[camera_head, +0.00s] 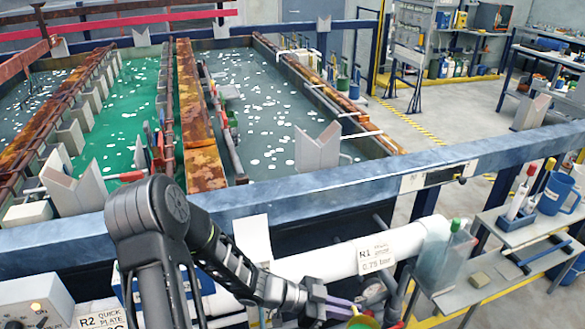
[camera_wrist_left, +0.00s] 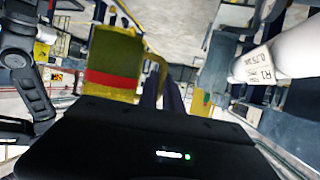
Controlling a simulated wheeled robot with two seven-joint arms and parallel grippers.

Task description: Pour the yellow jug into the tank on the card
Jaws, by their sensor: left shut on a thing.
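The yellow jug (camera_wrist_left: 112,55) with a red band fills the left of the middle in the left wrist view. My left gripper (camera_wrist_left: 165,95) is shut on its handle (camera_wrist_left: 158,65). In the head view my left gripper (camera_head: 338,306) is low at the bottom edge, in front of the blue rail, and only a bit of the yellow jug (camera_head: 363,322) shows. Beyond the rail are a green tank (camera_head: 118,130), a dark grey tank (camera_head: 265,110) to its right and another (camera_head: 35,95) at far left. A small card (camera_head: 412,182) is on the rail; its writing is unreadable.
The blue rail (camera_head: 320,190) crosses before the tanks. A white pipe (camera_head: 320,262) carries an R1 label (camera_head: 376,254); an R2 label (camera_head: 100,320) is at lower left. A side bench (camera_head: 500,235) holds a blue jug (camera_head: 556,193). A green-capped bottle (camera_head: 457,250) stands near the pipe's end.

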